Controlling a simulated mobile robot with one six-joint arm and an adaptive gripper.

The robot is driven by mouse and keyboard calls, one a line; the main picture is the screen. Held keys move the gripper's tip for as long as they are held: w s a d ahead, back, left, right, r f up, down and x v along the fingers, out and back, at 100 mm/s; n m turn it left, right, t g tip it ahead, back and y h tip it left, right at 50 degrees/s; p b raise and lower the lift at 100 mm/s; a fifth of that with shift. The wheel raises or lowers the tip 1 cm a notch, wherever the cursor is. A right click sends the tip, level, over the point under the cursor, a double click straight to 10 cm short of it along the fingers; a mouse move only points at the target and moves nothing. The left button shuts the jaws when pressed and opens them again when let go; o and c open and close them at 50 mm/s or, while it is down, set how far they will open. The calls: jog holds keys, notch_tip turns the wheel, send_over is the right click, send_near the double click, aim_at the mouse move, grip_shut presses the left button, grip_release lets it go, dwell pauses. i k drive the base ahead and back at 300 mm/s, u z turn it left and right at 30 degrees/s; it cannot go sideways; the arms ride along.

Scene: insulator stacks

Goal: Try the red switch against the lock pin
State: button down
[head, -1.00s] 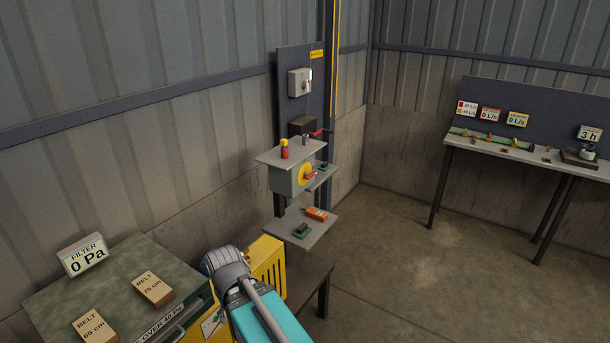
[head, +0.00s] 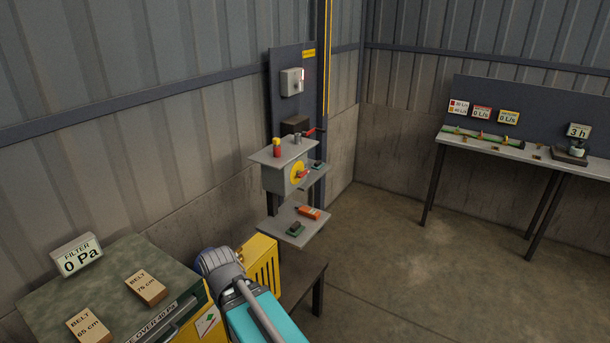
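A grey box (head: 279,180) stands on the wall station, left of the picture's middle. A yellow disc (head: 297,172) with a red switch handle (head: 304,174) is on its right face. The handle points outward to the right; its exact angle is too small to tell. I cannot make out a lock pin for certain. A red cylinder with a yellow top (head: 277,148) and a small grey cylinder (head: 298,138) stand on the plate over the box. My teal and grey arm shows at the bottom, below and left of the station. My gripper does not show.
A lower shelf (head: 296,235) holds an orange device (head: 308,213) and a green-based block (head: 295,229). A bench (head: 50,293) with belt boxes is at left, beside a yellow cabinet (head: 262,262). A table (head: 545,153) with gauges is at right. The floor between is clear.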

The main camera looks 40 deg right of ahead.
aim_at(300, 174)
jog(key=k, duration=0.55)
jog(key=z, duration=0.4)
jog(key=i, duration=1.4)
jog(key=u, duration=0.4)
